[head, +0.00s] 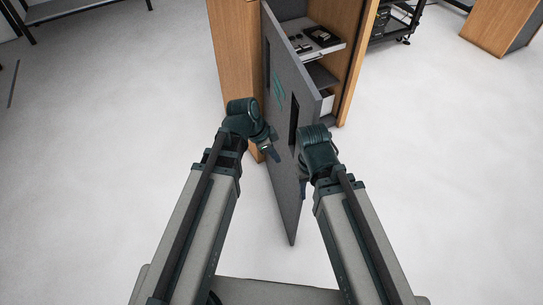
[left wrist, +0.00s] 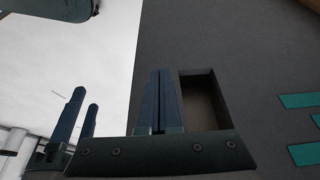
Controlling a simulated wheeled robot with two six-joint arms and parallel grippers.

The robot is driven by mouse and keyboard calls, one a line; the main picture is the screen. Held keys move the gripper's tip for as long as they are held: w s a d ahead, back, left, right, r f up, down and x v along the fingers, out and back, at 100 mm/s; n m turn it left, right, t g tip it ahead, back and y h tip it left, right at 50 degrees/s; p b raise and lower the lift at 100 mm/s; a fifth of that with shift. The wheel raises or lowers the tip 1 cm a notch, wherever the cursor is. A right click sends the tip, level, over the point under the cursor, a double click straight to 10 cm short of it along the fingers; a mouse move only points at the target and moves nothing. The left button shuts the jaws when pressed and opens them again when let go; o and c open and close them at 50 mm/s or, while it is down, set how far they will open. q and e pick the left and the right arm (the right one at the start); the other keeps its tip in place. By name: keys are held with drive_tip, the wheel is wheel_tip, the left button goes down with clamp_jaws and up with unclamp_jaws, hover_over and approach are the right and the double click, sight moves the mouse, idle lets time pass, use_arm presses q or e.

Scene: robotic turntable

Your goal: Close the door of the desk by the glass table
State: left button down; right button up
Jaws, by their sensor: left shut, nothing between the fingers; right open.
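The desk's dark grey door (head: 282,120) stands swung open towards me, with its teal-marked face turned to the left. The door shows close up in the left wrist view (left wrist: 240,60), with a slot-shaped recess (left wrist: 205,100). My left gripper (head: 274,153) is shut and empty beside this face. In the left wrist view its closed fingers (left wrist: 160,100) overlap the door beside the recess; I cannot tell whether they touch. My right gripper (head: 303,187) is at the door's other side, mostly hidden by its own wrist. The left wrist view shows its parted fingers (left wrist: 82,115) past the door edge.
The wooden desk cabinet (head: 234,50) stands behind the door, with a pulled-out shelf (head: 318,45) holding small dark items. A black wheeled rack (head: 398,22) stands at the back right. The floor is clear on both sides.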

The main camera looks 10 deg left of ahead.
use_arm(q)
drive_tip(key=w+d+f+b, duration=0.2)
drive_tip(key=d+f, duration=0.1)
drive_tip(key=d, duration=0.2)
drive_tip(key=shift+f, duration=0.2)
use_arm(e)
drive_tip(key=shift+f, duration=1.7)
